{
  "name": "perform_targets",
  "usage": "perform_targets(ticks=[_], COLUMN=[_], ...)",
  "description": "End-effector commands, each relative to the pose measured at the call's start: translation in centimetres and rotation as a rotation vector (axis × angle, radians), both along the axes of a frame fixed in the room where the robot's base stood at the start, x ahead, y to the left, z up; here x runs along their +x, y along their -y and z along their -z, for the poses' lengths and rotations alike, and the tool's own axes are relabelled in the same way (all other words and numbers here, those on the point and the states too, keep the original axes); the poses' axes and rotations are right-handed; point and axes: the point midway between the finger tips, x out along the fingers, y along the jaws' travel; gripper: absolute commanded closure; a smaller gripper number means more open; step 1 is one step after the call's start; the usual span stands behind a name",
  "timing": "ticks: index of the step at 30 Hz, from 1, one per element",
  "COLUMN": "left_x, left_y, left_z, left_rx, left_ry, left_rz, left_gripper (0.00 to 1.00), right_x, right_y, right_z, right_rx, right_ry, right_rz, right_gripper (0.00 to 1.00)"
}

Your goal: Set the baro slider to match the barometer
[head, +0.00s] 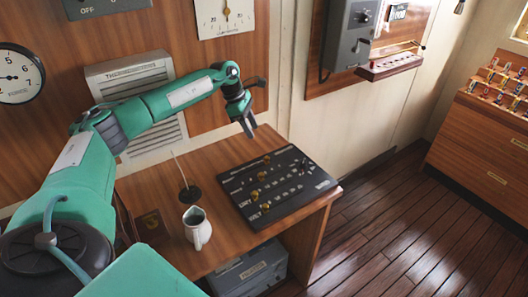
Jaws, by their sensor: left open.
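A black slider panel (290,205) lies on the wooden desk, with several rows of white markings and small brass knobs (254,195). Its labels are too small to read surely, so I cannot tell which slider is the baro one. My left gripper (249,128) is open and empty, above and behind the panel's far edge, apart from it, fingers pointing down. A round white dial (17,76) at the left wall reads "FORCE". A white square gauge (225,17) hangs at the top, cut off by the frame. No dial is clearly readable as the barometer. My right gripper is not in view.
A white jug (196,228) and a dark round stand with a thin rod (189,193) stand on the desk left of the panel. A louvred box (135,78) is on the wall behind. A grey case (248,270) sits below the desk. Floor at right is clear.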

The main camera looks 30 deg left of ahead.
Motion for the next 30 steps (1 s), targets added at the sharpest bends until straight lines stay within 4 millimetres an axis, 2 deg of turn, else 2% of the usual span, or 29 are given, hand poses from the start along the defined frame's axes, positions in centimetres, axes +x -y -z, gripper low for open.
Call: perform_targets(ticks=[2,5,9,15,21,30], left_x=[0.2,0.5,0.9,1.4,1.7,1.7], left_y=[0.7,1.5,2.6,3.7,4.2,4.2], left_z=[1.3,3.3,6.1,9.2,10.6,10.8], left_rx=[-0.001,-0.001,-0.003,-0.003,-0.002,-0.002], left_ry=[-0.005,-0.004,-0.004,-0.002,0.000,0.000], left_rz=[0.002,0.003,0.002,0.001,0.000,0.001], left_gripper=[0.60,0.60,0.60,0.60,0.60,0.62], right_x=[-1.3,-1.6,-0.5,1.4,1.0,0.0], right_y=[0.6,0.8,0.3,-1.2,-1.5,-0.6], right_z=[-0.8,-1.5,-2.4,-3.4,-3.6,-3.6], right_rx=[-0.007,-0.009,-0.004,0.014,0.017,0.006], right_ry=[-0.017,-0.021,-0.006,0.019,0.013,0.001], right_rz=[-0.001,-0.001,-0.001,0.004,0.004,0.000], right_gripper=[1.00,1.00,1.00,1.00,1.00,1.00])
